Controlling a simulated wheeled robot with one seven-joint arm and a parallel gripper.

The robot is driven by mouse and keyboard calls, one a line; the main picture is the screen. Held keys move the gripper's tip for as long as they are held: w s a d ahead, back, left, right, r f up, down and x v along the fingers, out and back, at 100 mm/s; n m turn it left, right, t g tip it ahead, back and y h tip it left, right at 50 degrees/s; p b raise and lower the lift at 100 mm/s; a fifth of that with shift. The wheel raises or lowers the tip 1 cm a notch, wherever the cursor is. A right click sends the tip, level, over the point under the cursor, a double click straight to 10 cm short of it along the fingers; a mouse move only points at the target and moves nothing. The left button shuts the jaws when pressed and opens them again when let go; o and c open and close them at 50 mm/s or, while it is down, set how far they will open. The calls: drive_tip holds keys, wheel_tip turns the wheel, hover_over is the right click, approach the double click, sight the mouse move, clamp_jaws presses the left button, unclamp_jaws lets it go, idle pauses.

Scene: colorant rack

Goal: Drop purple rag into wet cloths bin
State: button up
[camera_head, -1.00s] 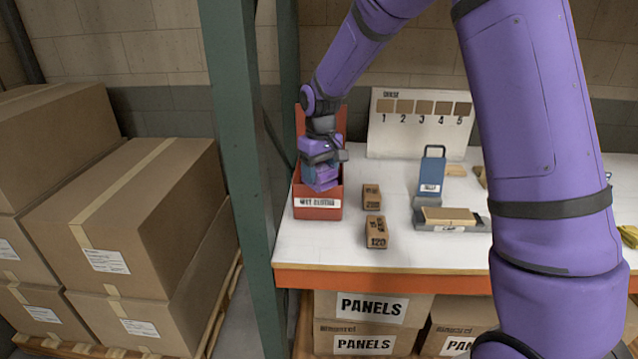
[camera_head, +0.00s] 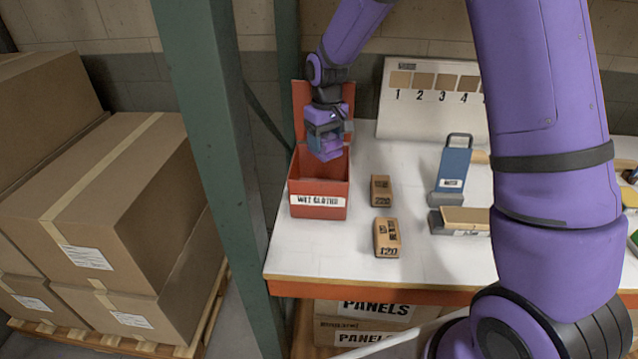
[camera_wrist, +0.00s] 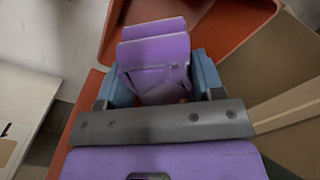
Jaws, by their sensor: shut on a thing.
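The red wet cloths bin (camera_head: 319,187) stands at the left end of the white worktop, with a white label on its front and a tall back panel. My gripper (camera_head: 325,142) is over the rear part of the bin, pointing down. It is shut on the purple rag (camera_head: 326,150), which hangs folded below the fingers, above or just inside the bin's opening. In the wrist view the purple rag (camera_wrist: 155,60) sits between the blue fingers, with the red bin wall (camera_wrist: 200,15) around and behind it. Whether the rag touches the bin cannot be told.
Two sanding blocks (camera_head: 386,238) lie right of the bin. A blue handled tool (camera_head: 453,170) and a grey block with a tan top (camera_head: 463,221) are farther right. A green rack post (camera_head: 222,170) stands left of the bin. A numbered board (camera_head: 432,100) is behind.

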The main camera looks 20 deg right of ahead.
drive_tip(key=shift+f, duration=1.55)
drive_tip(key=o, duration=1)
wheel_tip(320, 180, up, 10)
drive_tip(key=shift+r, duration=0.4)
